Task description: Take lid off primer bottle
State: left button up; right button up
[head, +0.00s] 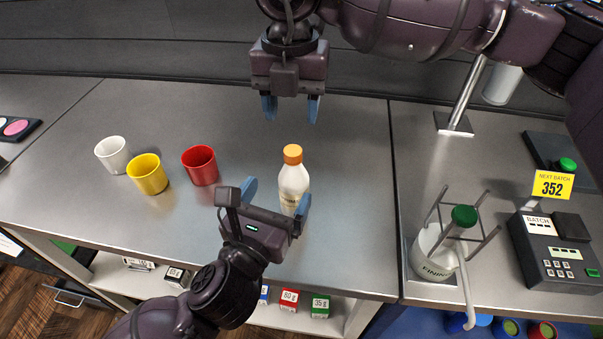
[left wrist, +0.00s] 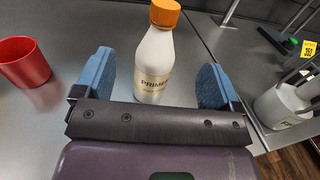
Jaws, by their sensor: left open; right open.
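The primer bottle (head: 294,181) is white with an orange lid (head: 292,154) and stands upright on the steel counter. In the left wrist view the bottle (left wrist: 154,62) shows its PRIMER label, and the orange lid (left wrist: 165,12) is on it at the top edge. My left gripper (head: 277,196) is open, with its blue fingers on either side of the lower bottle; both fingers look apart from it in the left wrist view (left wrist: 155,80). My right gripper (head: 291,108) is open and empty, pointing down above the counter behind the bottle.
White (head: 112,154), yellow (head: 148,174) and red (head: 200,165) cups stand left of the bottle. Right of the counter seam are a white container with a green cap (head: 434,251) in a metal frame and a batch device (head: 556,252). The counter between cups and seam is mostly clear.

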pick_arm(q)
send_near(289, 205)
jog(key=x, duration=0.5)
jog(key=shift+r, duration=0.15)
pick_arm(e)
jog(key=shift+s, duration=0.1)
pick_arm(q)
jog(key=shift+x, duration=3.8)
